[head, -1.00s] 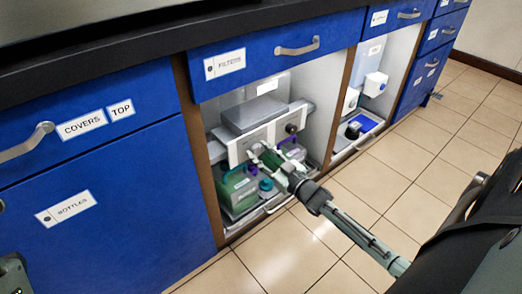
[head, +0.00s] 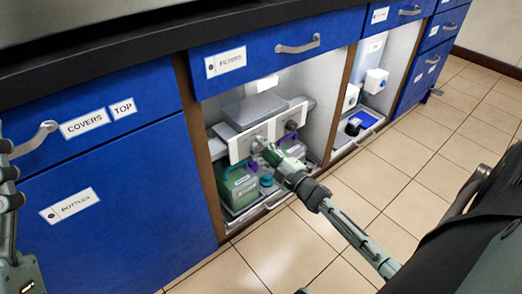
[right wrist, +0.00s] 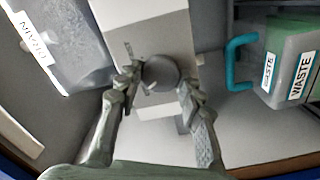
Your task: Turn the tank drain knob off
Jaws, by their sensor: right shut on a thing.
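A round grey knob (right wrist: 160,72) sits on the front of a white box (right wrist: 150,22) in the right wrist view. My right gripper (right wrist: 157,82) has its fingers on both sides of the knob and is shut on it. In the head view, my right gripper (head: 262,146) reaches the left part of the white panel (head: 240,146) and hides most of this knob. A second dark knob (head: 291,125) sits further right on the panel, clear of the gripper. Part of my left arm (head: 10,225) shows at the left edge; its finger opening cannot be made out.
Below the panel stand a green container (head: 238,188) and a purple-handled one (head: 293,149) in a tray (head: 272,200). A WASTE container (right wrist: 290,65) and a clear vessel (right wrist: 65,40) flank the knob. A blue drawer (head: 275,50) overhangs; the tiled floor (head: 410,165) is open.

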